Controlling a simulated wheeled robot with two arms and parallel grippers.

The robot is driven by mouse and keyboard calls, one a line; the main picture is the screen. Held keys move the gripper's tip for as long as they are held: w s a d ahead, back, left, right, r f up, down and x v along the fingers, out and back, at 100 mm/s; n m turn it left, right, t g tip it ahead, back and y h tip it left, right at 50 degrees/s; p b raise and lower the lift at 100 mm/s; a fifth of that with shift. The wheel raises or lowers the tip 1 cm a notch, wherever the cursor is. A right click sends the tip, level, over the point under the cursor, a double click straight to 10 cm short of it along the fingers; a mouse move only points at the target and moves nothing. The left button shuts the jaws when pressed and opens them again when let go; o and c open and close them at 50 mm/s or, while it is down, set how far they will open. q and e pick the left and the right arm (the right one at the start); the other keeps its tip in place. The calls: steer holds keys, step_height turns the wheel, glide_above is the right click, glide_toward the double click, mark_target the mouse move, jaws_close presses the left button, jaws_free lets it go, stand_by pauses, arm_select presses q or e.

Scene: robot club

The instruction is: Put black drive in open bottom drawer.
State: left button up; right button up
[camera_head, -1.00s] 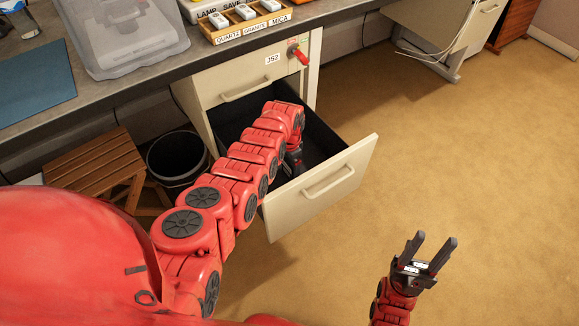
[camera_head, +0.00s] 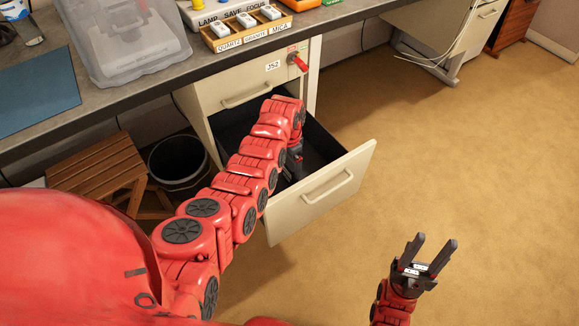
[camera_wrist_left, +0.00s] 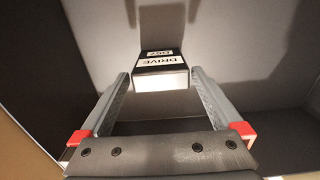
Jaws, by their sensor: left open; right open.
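The open bottom drawer (camera_head: 313,206) is pulled out of the beige cabinet. My left arm reaches over it in the head view, and my left gripper (camera_head: 292,172) points down inside, its tips hidden there. In the left wrist view my left gripper (camera_wrist_left: 160,85) is open, with a finger on each side. The black drive (camera_wrist_left: 161,70), with white labels reading DRIVE, lies inside the drawer just beyond the fingertips. The fingers look apart from it. The drive is hidden in the head view. My right gripper (camera_head: 427,252) is open and empty above the floor.
The cabinet has a closed upper drawer (camera_head: 235,86) and a red key (camera_head: 298,62) beside the 352 label. A desk above holds a clear bin (camera_head: 125,40) and a wooden switch tray (camera_head: 246,31). A wooden stool (camera_head: 98,167) and black bin (camera_head: 178,160) stand left. Floor at right is clear.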

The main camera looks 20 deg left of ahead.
arm_select(q)
step_height(320, 180, up, 7)
steer(key=shift+r, duration=0.1)
stand_by(0.3)
